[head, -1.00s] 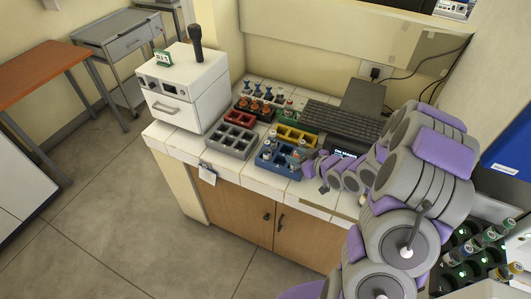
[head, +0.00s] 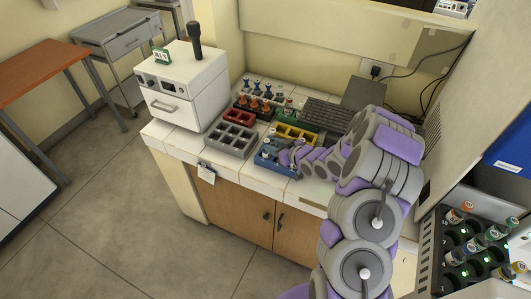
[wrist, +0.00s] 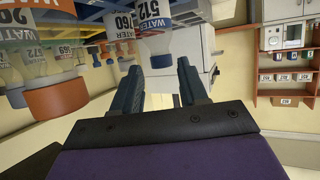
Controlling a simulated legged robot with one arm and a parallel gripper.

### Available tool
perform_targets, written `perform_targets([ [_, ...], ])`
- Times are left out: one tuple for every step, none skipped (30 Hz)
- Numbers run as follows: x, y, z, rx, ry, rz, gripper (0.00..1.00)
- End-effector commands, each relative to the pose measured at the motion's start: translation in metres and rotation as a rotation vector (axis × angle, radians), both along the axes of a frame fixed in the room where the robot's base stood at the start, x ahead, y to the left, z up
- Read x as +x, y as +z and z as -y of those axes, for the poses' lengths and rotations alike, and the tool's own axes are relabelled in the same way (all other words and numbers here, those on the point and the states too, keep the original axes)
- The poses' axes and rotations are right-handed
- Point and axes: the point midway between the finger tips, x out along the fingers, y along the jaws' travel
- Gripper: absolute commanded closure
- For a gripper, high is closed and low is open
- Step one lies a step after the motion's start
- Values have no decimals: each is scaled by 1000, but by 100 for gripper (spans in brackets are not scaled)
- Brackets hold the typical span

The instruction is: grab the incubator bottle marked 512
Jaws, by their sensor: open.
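In the head view, my gripper (head: 285,157) is at the right side of the blue rack (head: 262,167), which holds several bottles. My arm hides part of this rack, and I cannot tell which bottle there is 512.
Other WATER bottles hang close by in the wrist view, one marked 60 (wrist: 122,25) and an orange-labelled one (wrist: 22,18). A white incubator (head: 185,85) stands left.

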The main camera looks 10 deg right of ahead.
Motion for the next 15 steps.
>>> perform_targets([
  [2,-1,-2,0,1,1,57],
  [3,-2,-2,0,1,0,57],
  [4,-2,-3,1,0,1,57],
  [5,-2,-3,0,0,1,57],
  [6,-3,-5,0,1,1,57],
  [8,-3,-7,-1,2,2,57],
  [10,-4,-9,-1,3,2,57],
  [13,-5,-11,-1,3,3,57],
  [17,-6,-14,-2,3,3,57],
  [20,-7,-16,-1,2,4,57],
  [24,-8,-18,-2,2,5,57],
  [28,-10,-22,-2,2,5,57],
  [30,-11,-24,-4,2,5,57],
  [33,-13,-26,-5,2,3,57],
  [36,-15,-28,-4,3,1,57],
])
